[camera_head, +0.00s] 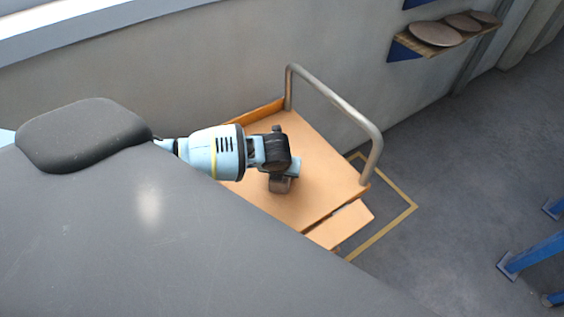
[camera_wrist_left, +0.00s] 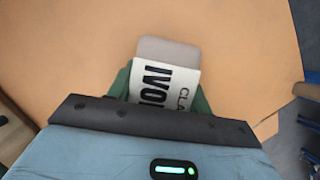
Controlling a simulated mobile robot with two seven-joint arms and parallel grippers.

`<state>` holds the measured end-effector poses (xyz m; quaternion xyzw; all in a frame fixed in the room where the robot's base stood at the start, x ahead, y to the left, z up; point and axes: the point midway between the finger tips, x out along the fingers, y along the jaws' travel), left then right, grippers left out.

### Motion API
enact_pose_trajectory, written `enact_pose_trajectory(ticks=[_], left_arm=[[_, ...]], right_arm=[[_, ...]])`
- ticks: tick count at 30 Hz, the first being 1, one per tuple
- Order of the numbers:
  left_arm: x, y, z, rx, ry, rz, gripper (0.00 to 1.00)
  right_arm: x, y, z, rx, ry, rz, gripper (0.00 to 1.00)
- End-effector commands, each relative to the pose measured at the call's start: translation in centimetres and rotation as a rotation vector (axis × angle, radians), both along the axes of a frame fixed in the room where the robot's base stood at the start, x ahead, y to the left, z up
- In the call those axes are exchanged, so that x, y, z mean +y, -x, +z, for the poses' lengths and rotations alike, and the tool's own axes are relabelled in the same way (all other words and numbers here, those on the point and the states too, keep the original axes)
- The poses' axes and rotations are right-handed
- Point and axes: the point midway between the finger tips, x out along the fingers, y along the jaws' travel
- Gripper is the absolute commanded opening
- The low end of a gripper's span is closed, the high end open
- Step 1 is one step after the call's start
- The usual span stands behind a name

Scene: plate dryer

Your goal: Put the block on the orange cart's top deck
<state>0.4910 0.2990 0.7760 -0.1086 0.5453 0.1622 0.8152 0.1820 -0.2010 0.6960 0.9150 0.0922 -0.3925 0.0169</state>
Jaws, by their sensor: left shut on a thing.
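The orange cart's top deck (camera_head: 318,178) is a flat, light orange board below my left gripper (camera_head: 282,176). The left gripper is shut on the block (camera_wrist_left: 167,53), which is grey-beige with a white label with dark lettering, partly readable as "IVO" and "CLA". In the head view the block (camera_head: 280,185) shows as a small grey-brown piece at the gripper's tip, over the deck. The deck (camera_wrist_left: 80,50) fills most of the wrist view behind the block. I cannot tell whether the block touches the deck. My right gripper is not in view.
A metal handle (camera_head: 338,103) rises at the cart's far right end. A wall stands behind the cart. A shelf (camera_head: 440,48) with several round plates hangs at the upper right. Yellow floor tape (camera_head: 400,220) and blue posts (camera_head: 535,255) lie to the right. The deck around the gripper is clear.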

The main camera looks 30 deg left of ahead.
Motion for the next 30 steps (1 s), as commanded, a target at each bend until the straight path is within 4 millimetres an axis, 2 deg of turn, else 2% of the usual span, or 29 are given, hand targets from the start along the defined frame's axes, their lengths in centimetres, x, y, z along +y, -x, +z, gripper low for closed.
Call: enact_pose_trajectory(ticks=[13, 14, 18, 26, 30], left_arm=[[0.00, -0.12, -0.35, -0.005, 0.001, 0.000, 0.06], [0.00, -0.01, -0.46, -0.001, 0.000, 0.000, 0.53], [0.00, 0.00, -0.43, -0.001, 0.000, 0.000, 0.71], [0.01, 0.00, -0.43, -0.001, 0.000, 0.000, 0.72], [-0.03, 0.04, 0.29, -0.003, 0.000, 0.000, 0.72]], right_arm=[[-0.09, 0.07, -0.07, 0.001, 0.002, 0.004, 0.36], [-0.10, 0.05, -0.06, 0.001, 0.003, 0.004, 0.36], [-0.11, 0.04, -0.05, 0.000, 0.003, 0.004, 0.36], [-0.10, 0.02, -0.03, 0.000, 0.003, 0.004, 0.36], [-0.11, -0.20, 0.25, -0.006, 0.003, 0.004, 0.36]])
